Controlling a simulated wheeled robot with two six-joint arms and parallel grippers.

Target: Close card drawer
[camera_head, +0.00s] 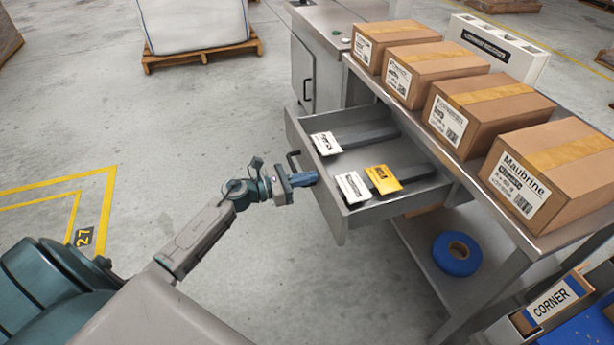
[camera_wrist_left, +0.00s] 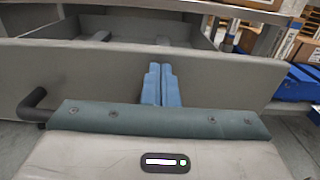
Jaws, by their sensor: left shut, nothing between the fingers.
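The card drawer (camera_head: 341,218) is a grey metal drawer pulled out from under the steel bench. White cards (camera_head: 326,143) and a yellow card (camera_head: 383,179) lie inside it. Its dark bar handle (camera_head: 292,163) is on the front panel. My left gripper (camera_head: 309,178) is shut and empty, its blue fingers at the drawer's front. In the left wrist view the shut fingers (camera_wrist_left: 160,86) point at the front panel (camera_wrist_left: 95,72), with the handle (camera_wrist_left: 34,104) to their left. I cannot tell whether the fingertips touch the panel. My right gripper is not in view.
Several cardboard boxes (camera_head: 558,172) stand on the steel bench top. A blue tape roll (camera_head: 457,254) lies on the lower shelf. A box labelled CORNER (camera_head: 553,301) is at the lower right. The floor left of the drawer is clear.

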